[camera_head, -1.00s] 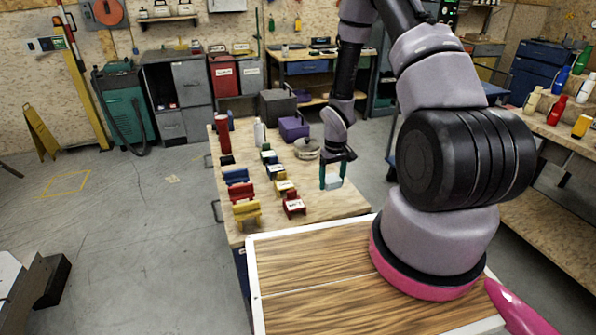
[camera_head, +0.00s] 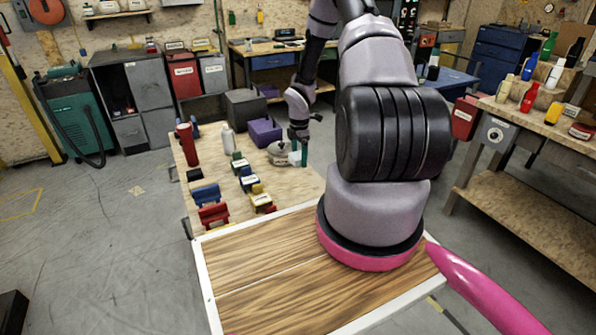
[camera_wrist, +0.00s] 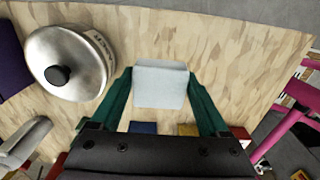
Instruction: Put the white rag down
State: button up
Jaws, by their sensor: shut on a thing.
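The white rag (camera_wrist: 160,87) shows in the wrist view as a small pale block between the two green fingers of my gripper (camera_wrist: 160,96). My gripper is shut on it, over the wooden worktable (camera_wrist: 215,50). In the head view, the rag (camera_head: 294,158) is a small pale patch beside the green fingertips of my gripper (camera_head: 300,154), near the table's right side. I cannot tell whether the rag touches the tabletop.
A lidded metal pot (camera_wrist: 66,62) stands close left of my gripper. A purple box (camera_head: 264,132), a white bottle (camera_head: 228,139), a red cylinder (camera_head: 187,145) and several small coloured bins (camera_head: 206,193) crowd the table. Bare wood lies around the rag.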

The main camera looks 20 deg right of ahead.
aim_at(299, 176)
jog(key=shift+f, duration=3.05)
jog(key=shift+f, duration=0.1)
jog(key=o, duration=1.3)
